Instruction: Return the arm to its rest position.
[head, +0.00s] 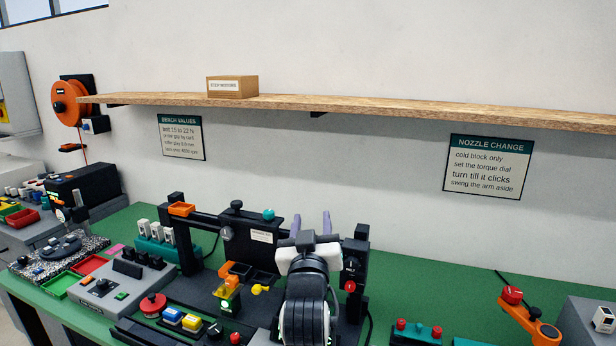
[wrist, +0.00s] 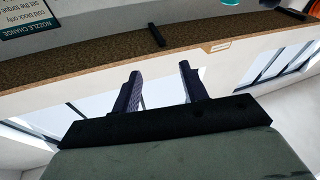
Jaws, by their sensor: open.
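My gripper (head: 310,222) is in the lower middle of the head view, in front of the black machine on the green bench. Its two fingers point up and stand apart with nothing between them. In the wrist view my gripper (wrist: 158,82) also shows two dark, spread fingers, with the wall and the underside of the shelf beyond. My arm rises from the bottom edge of the head view and hides part of the machine and bench behind it.
A wooden shelf (head: 380,107) with a cardboard box (head: 232,87) runs along the wall above. The black machine frame (head: 355,262) stands close to my gripper. An orange arm (head: 527,320) is at right.

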